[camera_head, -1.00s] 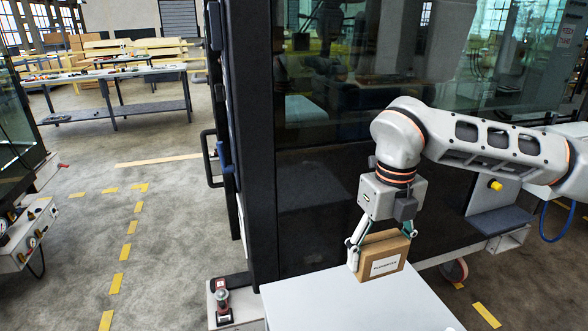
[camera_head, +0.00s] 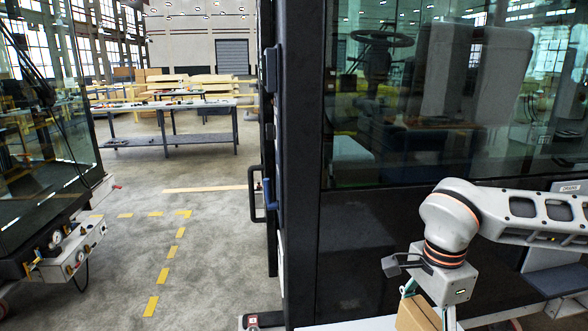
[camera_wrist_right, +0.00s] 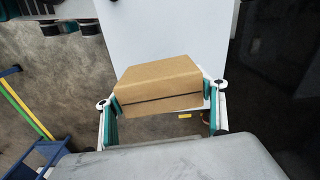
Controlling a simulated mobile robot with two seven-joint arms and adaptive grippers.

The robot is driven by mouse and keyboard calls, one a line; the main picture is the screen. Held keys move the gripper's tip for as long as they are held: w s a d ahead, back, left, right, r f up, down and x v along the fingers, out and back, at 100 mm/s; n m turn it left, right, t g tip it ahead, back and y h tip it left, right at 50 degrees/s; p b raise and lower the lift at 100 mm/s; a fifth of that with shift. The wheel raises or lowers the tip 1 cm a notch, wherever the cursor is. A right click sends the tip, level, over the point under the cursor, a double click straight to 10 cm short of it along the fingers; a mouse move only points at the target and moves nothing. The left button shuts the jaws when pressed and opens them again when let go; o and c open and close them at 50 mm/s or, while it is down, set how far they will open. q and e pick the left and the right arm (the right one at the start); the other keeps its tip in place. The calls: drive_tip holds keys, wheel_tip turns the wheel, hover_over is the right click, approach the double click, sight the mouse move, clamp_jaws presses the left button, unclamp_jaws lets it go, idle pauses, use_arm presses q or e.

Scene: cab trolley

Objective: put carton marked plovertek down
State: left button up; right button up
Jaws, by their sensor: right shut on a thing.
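A brown cardboard carton (camera_head: 412,314) shows at the bottom edge of the head view, partly cut off. It fills the middle of the right wrist view (camera_wrist_right: 160,82), with a dark seam along its side. No marking is readable on it now. My right gripper (camera_wrist_right: 163,98) is shut on the carton, with a teal-padded finger at each side. A white flat top (camera_head: 372,325) lies at the carton; it also shows beyond it in the wrist view (camera_wrist_right: 150,35). Whether the carton touches this top is unclear. My left gripper is out of view.
A dark glazed cab (camera_head: 390,240) stands close behind my right arm, with a door handle (camera_head: 256,195) on its left edge. Another glazed unit with gauges (camera_head: 75,250) stands at left. Open floor (camera_head: 215,265) with yellow tape lies between; a workbench (camera_head: 170,110) stands farther back.

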drive_tip(key=n, duration=0.2)
drive_tip(key=f+n, duration=0.1)
drive_tip(key=n, duration=0.4)
drive_tip(key=shift+s+d+f, duration=0.1)
drive_tip(key=shift+s+f, duration=0.15)
drive_tip(key=shift+f, duration=0.05)
drive_tip(key=n, duration=0.3)
drive_tip(key=shift+s+f+n, duration=0.15)
drive_tip(key=shift+f+n, duration=0.25)
drive_tip(key=n, duration=0.2)
drive_tip(key=f+n, duration=0.1)
drive_tip(key=n, duration=0.1)
drive_tip(key=shift+s+d, duration=0.1)
drive_tip(key=shift+s, duration=0.1)
drive_tip(key=shift+r, duration=0.1)
